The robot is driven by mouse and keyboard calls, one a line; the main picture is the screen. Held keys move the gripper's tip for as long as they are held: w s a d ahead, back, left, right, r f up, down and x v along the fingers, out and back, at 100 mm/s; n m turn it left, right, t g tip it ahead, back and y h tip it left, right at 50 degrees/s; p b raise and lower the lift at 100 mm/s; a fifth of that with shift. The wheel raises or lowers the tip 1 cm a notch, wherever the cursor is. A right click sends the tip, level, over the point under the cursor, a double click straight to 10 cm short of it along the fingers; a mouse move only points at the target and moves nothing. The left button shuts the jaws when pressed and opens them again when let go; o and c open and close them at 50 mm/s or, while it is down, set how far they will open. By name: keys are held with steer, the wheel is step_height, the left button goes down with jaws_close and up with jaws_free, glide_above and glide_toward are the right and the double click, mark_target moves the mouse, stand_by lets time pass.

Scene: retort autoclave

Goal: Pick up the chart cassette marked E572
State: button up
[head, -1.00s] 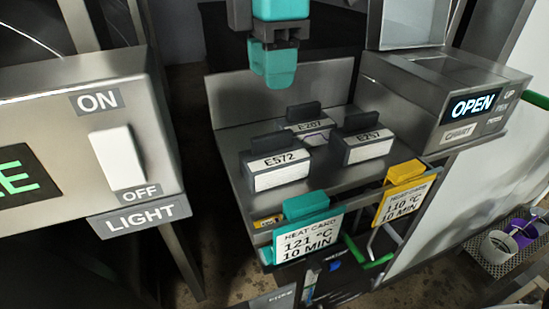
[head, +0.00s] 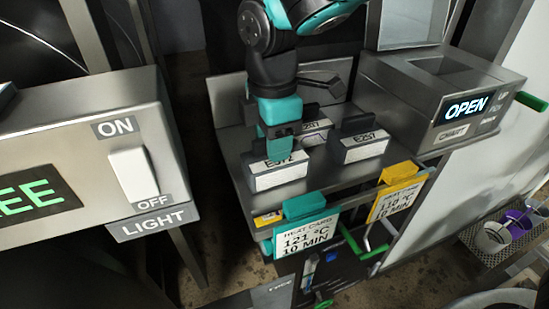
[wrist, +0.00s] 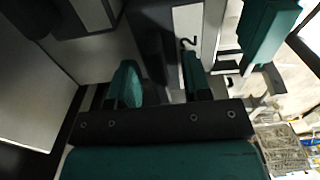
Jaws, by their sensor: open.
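The cassette marked E572 (head: 278,180) sits on the steel shelf at the front left, a pale box with a dark top handle. My gripper (head: 274,152) points down over it, covering the handle and part of the label. In the wrist view my gripper (wrist: 160,82) has its two teal fingers apart. The cassette's dark handle (wrist: 152,42) shows between and beyond them, and a label (wrist: 187,22) with a "2" is beside it. Whether the fingers touch the handle cannot be told.
Cassette E257 (head: 360,148) is close on the right, and cassette E207 (head: 318,128) is behind. A teal heat card (head: 304,232) and a yellow one (head: 398,192) hang at the shelf front. The chart box (head: 440,92) reading OPEN stands right.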

steer(key=shift+c, duration=0.3)
jaws_close()
steer(key=shift+r, duration=0.15)
